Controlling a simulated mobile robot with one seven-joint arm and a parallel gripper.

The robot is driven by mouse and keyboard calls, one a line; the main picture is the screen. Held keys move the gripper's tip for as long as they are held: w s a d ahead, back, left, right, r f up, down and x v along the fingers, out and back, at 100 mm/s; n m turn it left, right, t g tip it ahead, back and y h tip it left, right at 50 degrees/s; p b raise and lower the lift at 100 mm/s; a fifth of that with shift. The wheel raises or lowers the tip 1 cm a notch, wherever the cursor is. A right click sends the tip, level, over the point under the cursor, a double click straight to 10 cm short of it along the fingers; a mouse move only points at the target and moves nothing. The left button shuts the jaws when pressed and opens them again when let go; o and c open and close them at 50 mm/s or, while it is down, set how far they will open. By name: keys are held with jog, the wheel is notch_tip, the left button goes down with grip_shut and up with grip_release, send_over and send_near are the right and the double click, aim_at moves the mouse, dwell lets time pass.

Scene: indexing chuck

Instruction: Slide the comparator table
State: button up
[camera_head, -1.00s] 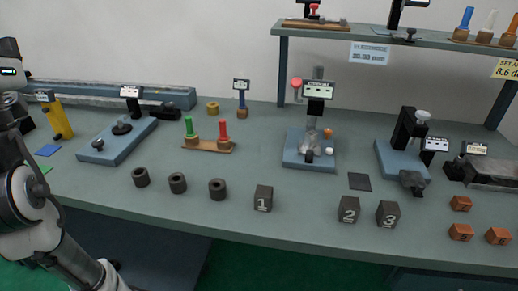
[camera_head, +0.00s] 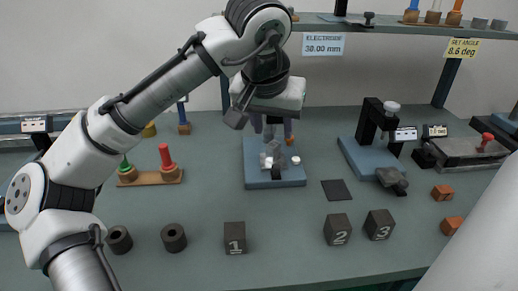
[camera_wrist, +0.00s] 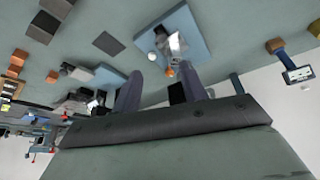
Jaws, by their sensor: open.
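My gripper (camera_head: 272,122) hangs fingers down over the rear of the centre blue-based instrument (camera_head: 256,178), with open jaws. The arm hides most of its upright and its display. A grey metal part, a white ball and an orange ball show on its base. In the wrist view, my open gripper (camera_wrist: 160,86) points toward the same blue base (camera_wrist: 199,35), with nothing between the fingers. Another blue-based instrument (camera_head: 352,152) with a black column, white knob and dark front block stands to the right. I cannot tell from the labels which one carries the comparator table.
Numbered dark blocks (camera_head: 235,238) and dark rings (camera_head: 173,238) lie along the bench front. A dark square pad (camera_head: 336,190) lies right of centre. Red and green pegs stand on a wooden rack (camera_head: 150,179) at left. A shelf (camera_head: 400,28) spans above the back.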

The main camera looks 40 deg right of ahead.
send_near(276, 166)
jog(key=x, duration=0.8)
jog(key=shift+p, duration=0.3)
grip_shut()
jog(key=shift+s, duration=0.1)
